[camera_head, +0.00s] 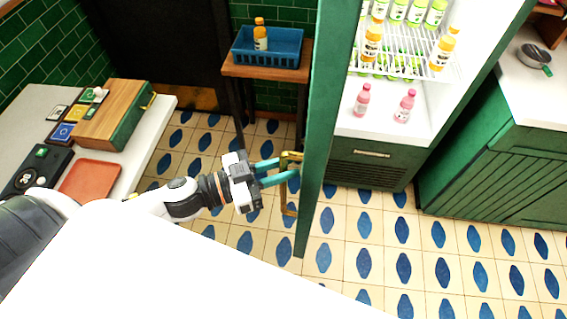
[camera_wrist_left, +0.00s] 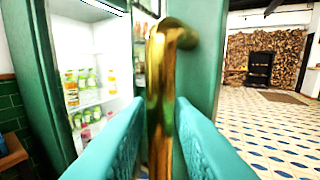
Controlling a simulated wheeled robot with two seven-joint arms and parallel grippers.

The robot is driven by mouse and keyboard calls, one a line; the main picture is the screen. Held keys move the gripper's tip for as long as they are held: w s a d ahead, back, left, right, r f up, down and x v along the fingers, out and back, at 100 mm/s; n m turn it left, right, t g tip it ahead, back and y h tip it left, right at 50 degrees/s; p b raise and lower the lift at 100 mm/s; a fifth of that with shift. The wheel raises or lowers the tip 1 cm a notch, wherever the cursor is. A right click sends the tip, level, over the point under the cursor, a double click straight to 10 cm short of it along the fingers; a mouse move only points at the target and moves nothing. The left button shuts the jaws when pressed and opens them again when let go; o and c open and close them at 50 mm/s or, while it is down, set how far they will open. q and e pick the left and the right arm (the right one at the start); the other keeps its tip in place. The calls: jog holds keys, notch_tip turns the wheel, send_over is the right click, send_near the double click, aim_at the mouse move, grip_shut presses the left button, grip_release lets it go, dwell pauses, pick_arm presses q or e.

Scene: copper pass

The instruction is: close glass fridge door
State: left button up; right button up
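The glass fridge's green door (camera_head: 323,110) stands swung open, seen nearly edge-on in the head view. Its brass handle (camera_head: 284,195) is on the side facing my left arm. My left gripper (camera_head: 287,168) has its teal fingers on either side of the handle. In the left wrist view the brass bar (camera_wrist_left: 161,110) runs upright between the two fingertips, with narrow gaps seeming to show beside it. The fingers look apart, not clamped. The fridge interior (camera_head: 385,125) is exposed. My right gripper is not in view.
Bottles stand on the fridge shelves, with two pink bottles (camera_head: 405,106) on its floor. A small table with a blue basket (camera_head: 268,60) stands behind the door. A counter with a wooden box (camera_head: 115,112) is at left. The tiled floor (camera_head: 400,250) before the fridge is clear.

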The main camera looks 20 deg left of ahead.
pick_arm(q)
jog(key=shift+w+d, duration=0.15)
grip_shut()
jog(key=shift+d, duration=0.15)
